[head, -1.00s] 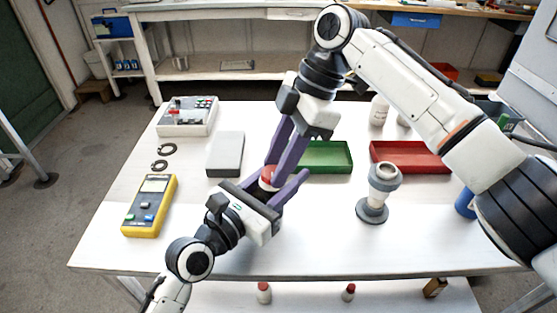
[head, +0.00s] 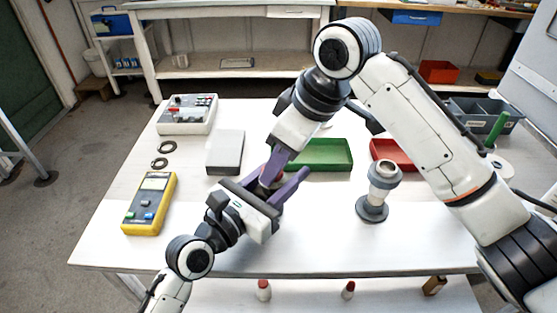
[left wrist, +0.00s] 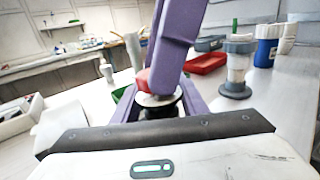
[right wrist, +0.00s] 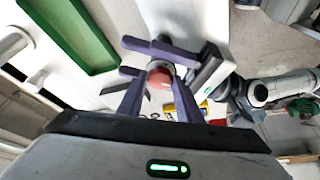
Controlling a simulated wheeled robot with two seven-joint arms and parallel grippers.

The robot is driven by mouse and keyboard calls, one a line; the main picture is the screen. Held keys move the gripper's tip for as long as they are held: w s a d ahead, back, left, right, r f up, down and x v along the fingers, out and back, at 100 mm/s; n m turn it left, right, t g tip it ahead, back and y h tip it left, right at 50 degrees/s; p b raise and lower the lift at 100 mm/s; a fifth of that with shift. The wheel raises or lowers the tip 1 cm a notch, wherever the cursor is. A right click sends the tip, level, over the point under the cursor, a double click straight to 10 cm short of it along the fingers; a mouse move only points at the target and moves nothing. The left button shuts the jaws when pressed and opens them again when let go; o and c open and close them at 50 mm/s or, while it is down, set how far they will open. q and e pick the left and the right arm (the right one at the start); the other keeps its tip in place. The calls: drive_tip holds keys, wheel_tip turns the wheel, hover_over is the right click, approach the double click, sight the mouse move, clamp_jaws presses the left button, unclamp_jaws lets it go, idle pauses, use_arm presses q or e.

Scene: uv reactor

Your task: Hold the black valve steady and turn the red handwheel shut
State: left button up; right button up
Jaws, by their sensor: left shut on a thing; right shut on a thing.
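The black valve (left wrist: 160,108) stands on the white table between the purple fingers of my left gripper (head: 280,185), which is shut on it. The red handwheel (right wrist: 160,76) is on top of the valve. My right gripper (right wrist: 163,90) comes from above and is shut on the handwheel, a finger on either side. In the left wrist view, a finger of my right gripper covers part of the red handwheel (left wrist: 142,78). In the head view, the fingers hide nearly all of the valve and handwheel.
A grey-capped column on a round base (head: 373,205) stands right of my grippers. A green tray (head: 322,165) and red tray (head: 392,153) lie behind. A grey box (head: 225,153), yellow meter (head: 150,205), black rings (head: 160,163) and a power unit (head: 187,115) are left. The front table is clear.

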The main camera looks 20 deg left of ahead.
use_arm(q)
drive_tip(key=shift+f, duration=0.1)
use_arm(e)
drive_tip(key=m, duration=0.1)
drive_tip(key=m+t, duration=0.1)
drive_tip(key=m, duration=0.3)
drive_tip(key=shift+s+a+t+h, duration=0.15)
drive_tip(key=shift+s+t+h, duration=0.2)
drive_tip(key=shift+t+h, duration=0.05)
drive_tip(key=shift+s+a+m+t+h, duration=0.1)
drive_tip(key=shift+m+t+h, duration=0.2)
drive_tip(key=shift+m, duration=0.85)
drive_tip(key=shift+a+m+t+h, duration=0.15)
drive_tip(key=shift+m+h, duration=0.25)
drive_tip(key=shift+m, duration=0.75)
drive_tip(key=shift+d, duration=0.1)
drive_tip(key=o, duration=1.1)
drive_tip(key=shift+c, duration=0.2)
drive_tip(key=v, duration=1.2)
drive_tip(key=shift+s, duration=0.15)
drive_tip(key=shift+d, duration=0.1)
